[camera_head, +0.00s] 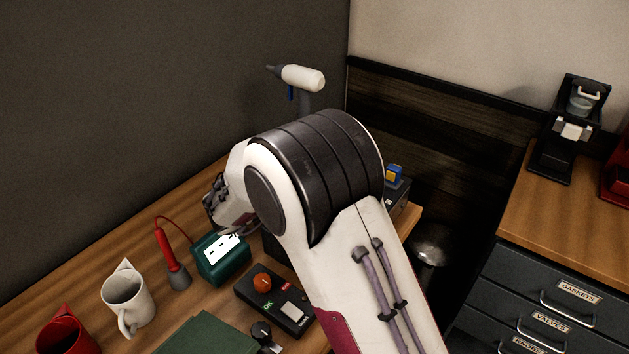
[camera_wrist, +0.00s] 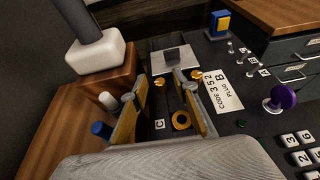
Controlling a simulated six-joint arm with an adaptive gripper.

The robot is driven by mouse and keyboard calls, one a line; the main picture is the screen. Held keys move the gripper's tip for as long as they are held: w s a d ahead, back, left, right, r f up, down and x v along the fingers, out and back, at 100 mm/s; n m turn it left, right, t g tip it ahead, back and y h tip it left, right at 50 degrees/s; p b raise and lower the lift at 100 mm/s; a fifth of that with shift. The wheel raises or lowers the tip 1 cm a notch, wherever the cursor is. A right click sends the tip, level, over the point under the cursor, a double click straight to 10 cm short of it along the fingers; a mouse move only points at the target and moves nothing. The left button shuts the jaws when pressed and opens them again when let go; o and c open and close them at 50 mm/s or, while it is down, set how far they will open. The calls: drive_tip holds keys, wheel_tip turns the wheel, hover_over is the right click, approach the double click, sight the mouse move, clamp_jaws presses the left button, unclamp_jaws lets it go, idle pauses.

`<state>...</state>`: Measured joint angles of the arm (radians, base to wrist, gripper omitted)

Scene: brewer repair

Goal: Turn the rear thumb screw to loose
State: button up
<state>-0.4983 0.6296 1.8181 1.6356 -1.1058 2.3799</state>
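In the wrist view, my gripper (camera_wrist: 163,88) is open, with its two fingers spread apart. Between and beyond the fingers lie small brass screw-like parts on a dark panel: one brass head (camera_wrist: 160,82) near the left fingertip, another (camera_wrist: 196,74) beyond the right fingertip, and a brass ring (camera_wrist: 181,120) nearer the palm. I cannot tell for sure which is the rear thumb screw. No brass part is visibly gripped. A tag with the letter C (camera_wrist: 160,124) sits by the ring. In the head view, my own arm hides the gripper and the screws.
A code card (camera_wrist: 222,90), a purple knob (camera_wrist: 280,98) and a keypad (camera_wrist: 298,148) are on the right in the wrist view. A blue cylinder (camera_wrist: 101,129) stands left of the fingers.

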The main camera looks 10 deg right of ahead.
drive_tip(key=shift+v, duration=6)
drive_tip(key=shift+w+r, duration=0.1)
drive_tip(key=shift+r, duration=0.05)
